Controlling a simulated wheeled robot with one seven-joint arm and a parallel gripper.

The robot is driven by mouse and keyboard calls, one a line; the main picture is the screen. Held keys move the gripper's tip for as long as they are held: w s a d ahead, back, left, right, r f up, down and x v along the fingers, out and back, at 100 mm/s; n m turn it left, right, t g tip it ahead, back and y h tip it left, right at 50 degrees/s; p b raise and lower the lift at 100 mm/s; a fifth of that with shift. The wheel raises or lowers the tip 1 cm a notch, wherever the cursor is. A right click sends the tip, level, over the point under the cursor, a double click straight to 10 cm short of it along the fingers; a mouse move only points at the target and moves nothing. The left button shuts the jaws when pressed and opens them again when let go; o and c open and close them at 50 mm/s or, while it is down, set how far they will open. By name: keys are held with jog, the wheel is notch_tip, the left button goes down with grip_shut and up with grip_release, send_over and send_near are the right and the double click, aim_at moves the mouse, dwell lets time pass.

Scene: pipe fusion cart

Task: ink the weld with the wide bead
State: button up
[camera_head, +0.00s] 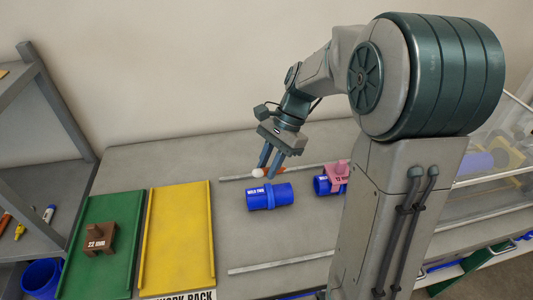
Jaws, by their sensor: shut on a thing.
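A blue pipe piece labelled "WELD TWO" (284,194) lies on the grey bench, with a raised ring around its middle. A second blue pipe (321,184) lies to its right, partly hidden by a pink block and my arm; its label is too small to read. My gripper (270,168) is above and behind the first pipe, shut on a small orange-brown tool with a round white end (257,173). The white end points left, and I cannot tell whether it touches anything. The bead widths cannot be compared from here.
The pink block (339,172) sits on the second pipe. A brown block (101,239) stands on a green tray (75,277), beside an empty yellow tray (180,235). Metal rails (280,262) edge the pipe area. A shelf (60,165) and blue bucket (41,276) are at left.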

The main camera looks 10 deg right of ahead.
aim_at(277, 175)
jog(key=shift+s+r, duration=0.1)
dwell(0.3)
jog(key=shift+f+b, duration=1.75)
jog(key=shift+f, duration=1.65)
jog(key=shift+f, duration=0.2)
jog(key=shift+d, duration=0.3)
jog(key=shift+d, duration=0.2)
jog(key=shift+a, duration=0.25)
jog(key=shift+a, duration=0.25)
jog(key=shift+a+p, duration=0.25)
jog(key=shift+p, duration=0.05)
jog(key=shift+a, duration=0.25)
